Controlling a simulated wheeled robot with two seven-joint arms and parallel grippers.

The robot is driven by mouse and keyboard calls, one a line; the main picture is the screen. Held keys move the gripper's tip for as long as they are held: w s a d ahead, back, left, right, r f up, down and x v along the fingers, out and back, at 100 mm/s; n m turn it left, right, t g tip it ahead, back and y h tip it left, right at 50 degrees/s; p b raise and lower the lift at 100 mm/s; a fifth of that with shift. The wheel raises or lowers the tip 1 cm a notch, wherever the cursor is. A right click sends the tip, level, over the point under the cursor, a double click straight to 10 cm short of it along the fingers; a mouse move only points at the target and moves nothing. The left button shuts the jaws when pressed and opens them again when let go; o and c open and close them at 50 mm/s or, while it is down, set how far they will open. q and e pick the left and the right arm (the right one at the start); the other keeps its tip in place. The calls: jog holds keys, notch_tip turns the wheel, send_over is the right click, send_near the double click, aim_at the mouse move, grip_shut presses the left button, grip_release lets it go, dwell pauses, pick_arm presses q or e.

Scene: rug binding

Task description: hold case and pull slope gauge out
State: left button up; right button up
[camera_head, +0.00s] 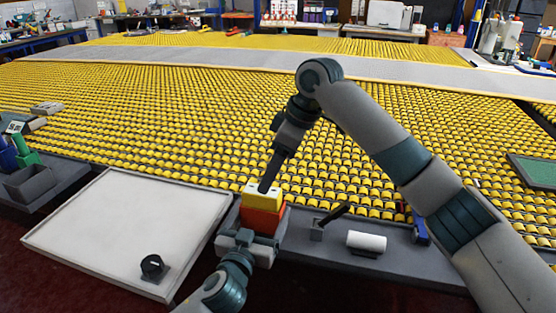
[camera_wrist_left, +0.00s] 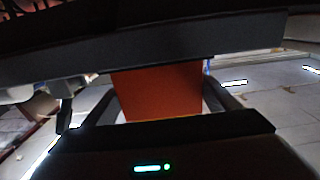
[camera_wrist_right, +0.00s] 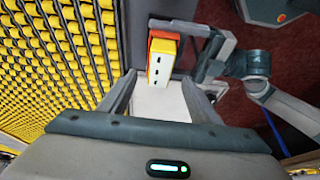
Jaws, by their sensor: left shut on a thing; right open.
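The orange case (camera_head: 262,222) stands at the table's front edge, with the yellow slope gauge (camera_head: 257,197) sticking out of its top. My left gripper (camera_head: 248,243) is shut on the case from the front; the left wrist view shows the orange case (camera_wrist_left: 155,90) between its fingers. My right gripper (camera_head: 267,184) is open and points down at the gauge from above. In the right wrist view the gauge (camera_wrist_right: 163,66) shows a pale face with dark marks, just beyond the open fingertips (camera_wrist_right: 160,88). Part of the case is hidden by the left gripper.
A white board (camera_head: 125,230) lies to the left, with a black round holder (camera_head: 152,267) on it. A white roll (camera_head: 366,242) and a small dark stand (camera_head: 328,219) are to the right. Rows of yellow rollers (camera_head: 130,115) fill the table behind.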

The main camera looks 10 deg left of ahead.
jog(key=shift+x, duration=3.5)
jog(key=shift+c, duration=0.3)
jog(key=c, duration=1.1)
jog(key=shift+r, duration=0.15)
jog(key=shift+r, duration=4.1)
pick_arm(q)
jog(key=o, duration=1)
